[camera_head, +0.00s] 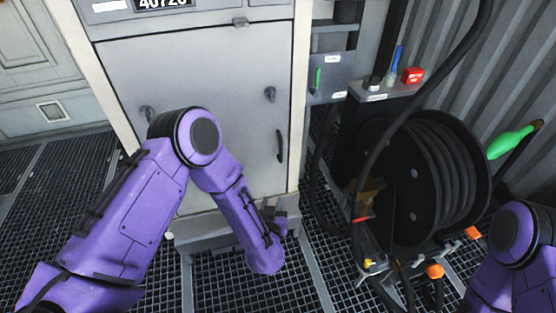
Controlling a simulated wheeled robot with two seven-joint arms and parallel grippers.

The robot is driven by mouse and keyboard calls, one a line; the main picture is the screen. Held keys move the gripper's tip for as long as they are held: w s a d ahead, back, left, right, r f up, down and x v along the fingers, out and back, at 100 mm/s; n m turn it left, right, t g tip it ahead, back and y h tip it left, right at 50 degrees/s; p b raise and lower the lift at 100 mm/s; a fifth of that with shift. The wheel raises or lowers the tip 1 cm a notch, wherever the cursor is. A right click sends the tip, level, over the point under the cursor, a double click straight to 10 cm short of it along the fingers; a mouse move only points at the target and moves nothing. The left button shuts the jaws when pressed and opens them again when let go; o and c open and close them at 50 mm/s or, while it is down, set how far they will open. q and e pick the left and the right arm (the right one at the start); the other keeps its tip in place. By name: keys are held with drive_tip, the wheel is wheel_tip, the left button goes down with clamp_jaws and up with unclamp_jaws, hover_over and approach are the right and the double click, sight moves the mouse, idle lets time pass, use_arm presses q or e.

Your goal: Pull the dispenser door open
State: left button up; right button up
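The dispenser door (215,75) is a large light-grey panel on the dispenser cabinet, and it looks closed. A dark vertical handle (279,146) is on its right side. Two dark latches sit higher up, one at the left (147,113) and one at the right (270,94). My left arm crosses in front of the door's lower left part and hides some of it. My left gripper (281,213) is low near the door's bottom right corner, below the handle and apart from it. Its fingers are small and dark, and their opening is unclear. My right gripper is out of view; only part of that arm shows at the lower right.
A black hose reel (425,180) stands right of the dispenser, with hoses hanging down to the floor. A green nozzle (513,141) is at the far right. A small shelf (384,92) holds a red box (412,75). Dark grating floor (40,215) lies left of the dispenser.

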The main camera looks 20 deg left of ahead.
sight(281, 151)
use_arm(q)
drive_tip(key=w+d+r+n+t+y+b, duration=0.1)
drive_tip(key=w+r+n+t+y, duration=0.15)
drive_tip(key=w+r, duration=0.5)
drive_tip(key=shift+m+y, duration=0.35)
drive_tip(key=shift+m, duration=0.2)
drive_tip(key=x, duration=0.9)
drive_tip(key=shift+w+a+f+b, duration=0.1)
drive_tip(key=shift+w+f+b, duration=0.15)
drive_tip(key=shift+w+b, duration=0.15)
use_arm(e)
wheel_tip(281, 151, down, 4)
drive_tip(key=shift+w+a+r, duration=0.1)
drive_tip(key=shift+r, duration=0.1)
use_arm(q)
drive_tip(key=shift+c, duration=0.3)
drive_tip(key=shift+s, duration=0.1)
clamp_jaws()
